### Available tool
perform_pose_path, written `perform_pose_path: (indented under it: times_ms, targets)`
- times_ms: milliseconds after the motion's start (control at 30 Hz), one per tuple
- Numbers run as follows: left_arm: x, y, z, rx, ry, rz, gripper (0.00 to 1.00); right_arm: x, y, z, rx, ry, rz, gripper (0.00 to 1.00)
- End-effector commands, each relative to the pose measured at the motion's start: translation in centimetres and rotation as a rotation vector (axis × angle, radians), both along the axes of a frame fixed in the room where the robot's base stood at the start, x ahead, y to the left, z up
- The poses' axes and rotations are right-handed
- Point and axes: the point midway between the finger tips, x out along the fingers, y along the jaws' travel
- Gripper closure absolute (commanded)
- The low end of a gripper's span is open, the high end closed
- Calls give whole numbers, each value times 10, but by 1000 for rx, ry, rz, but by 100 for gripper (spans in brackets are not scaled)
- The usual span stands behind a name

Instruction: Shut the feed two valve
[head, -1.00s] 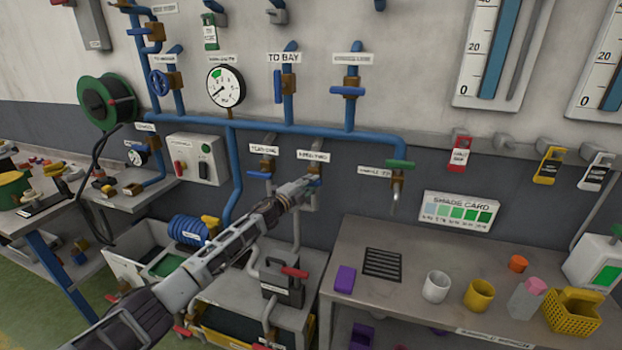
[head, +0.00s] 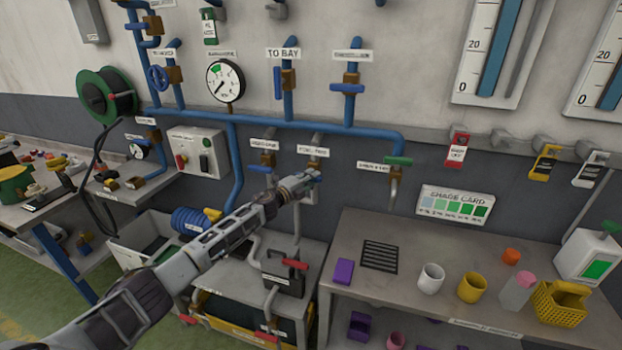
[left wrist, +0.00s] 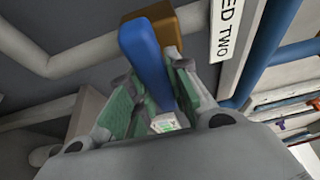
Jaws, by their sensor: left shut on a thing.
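The feed two valve has a brass body (left wrist: 165,25) and a blue lever handle (left wrist: 147,55), seen close in the left wrist view beside a white label (left wrist: 225,28) reading "ED TWO". In the head view this label (head: 312,151) is on the wall pipework, and the valve beneath it is mostly hidden by my left gripper (head: 312,180). My left gripper's green-padded fingers (left wrist: 150,105) are on both sides of the blue handle, shut on it. The handle is roughly in line between the fingers. My right gripper is not in view.
The feed one valve (head: 264,168), with a similar blue handle, is close on the left. A green-handled valve (head: 398,161) is to the right. A bench (head: 400,240) with cups is at right; a black canister (head: 283,277) stands below my gripper.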

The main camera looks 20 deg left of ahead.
Motion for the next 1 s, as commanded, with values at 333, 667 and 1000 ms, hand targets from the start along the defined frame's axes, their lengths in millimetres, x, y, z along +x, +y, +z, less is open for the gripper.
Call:
perform_pose_path:
  times_ms: [333, 667, 1000]
  targets:
    - [-1, -1, -2, 2, 2, -2, 59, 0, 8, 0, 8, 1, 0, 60]
    - [-1, 0, -1, 1, 1, -1, 59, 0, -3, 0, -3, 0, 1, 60]
    - [-13, 6, -1, 2, 0, -1, 59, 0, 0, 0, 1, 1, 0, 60]
